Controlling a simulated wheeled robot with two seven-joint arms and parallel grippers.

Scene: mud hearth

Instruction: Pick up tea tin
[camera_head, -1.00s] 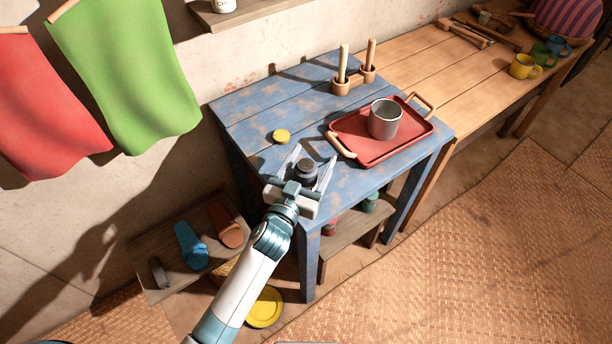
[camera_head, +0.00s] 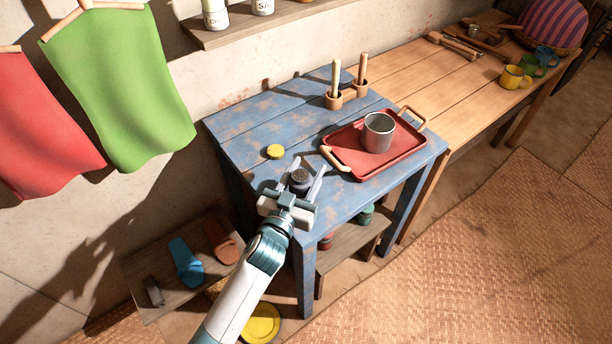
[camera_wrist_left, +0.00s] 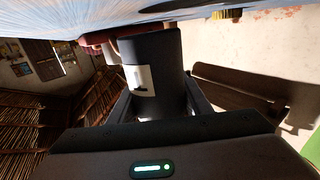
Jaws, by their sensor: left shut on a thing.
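The tea tin (camera_head: 299,177), a small dark cylinder with a dark top, stands near the front left part of the blue table (camera_head: 243,126). In the left wrist view the tin (camera_wrist_left: 168,62) shows a pale label and sits between my fingers. My left gripper (camera_head: 302,183) is shut on the tin, one finger on each side. The tin's lower part is partly hidden by the gripper in the head view. My right gripper is not in view.
A yellow round object (camera_head: 275,152) lies behind the tin. A red tray (camera_head: 346,158) with a metal cup (camera_head: 378,132) stands to the right. Two upright handles in wooden holders (camera_head: 333,101) are farther back. A wall shelf (camera_head: 260,25) holds jars. Bare tabletop lies between these.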

